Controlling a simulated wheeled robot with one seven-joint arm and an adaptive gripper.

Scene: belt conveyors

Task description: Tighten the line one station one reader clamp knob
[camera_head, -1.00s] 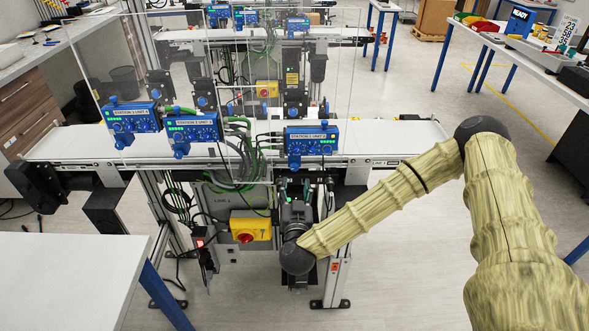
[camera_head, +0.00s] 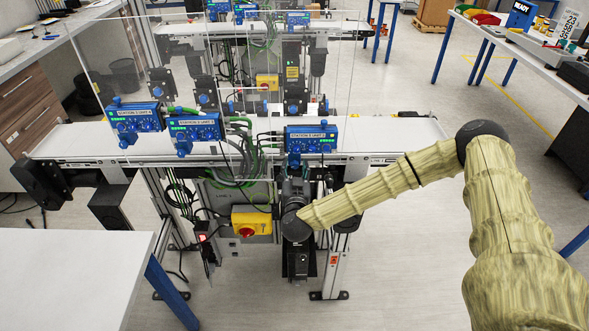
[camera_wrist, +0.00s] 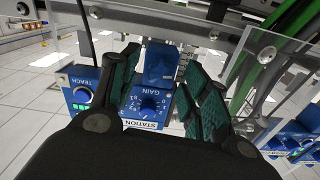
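The station one reader (camera_head: 311,139) is a blue box on the front rail of the near conveyor, right of two similar boxes. Its blue clamp knob (camera_head: 294,160) hangs below its left part. My gripper (camera_head: 294,177) is just under that knob, partly hidden by my wrist. In the wrist view, my gripper (camera_wrist: 161,60) is open, with green pads on both sides of a blue knob-like part (camera_wrist: 160,72). A gap shows on the left; contact on the right is unclear. The GAIN dial (camera_wrist: 149,104) and TEACH button (camera_wrist: 82,95) are nearby, with upside-down lettering.
Two more readers, station two (camera_head: 195,128) and station three (camera_head: 134,118), stand to the left. Green cables hang between them and station one. A yellow box with a red switch (camera_head: 250,223) is left of my wrist. A clear guard panel (camera_head: 290,60) stands over the belt.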

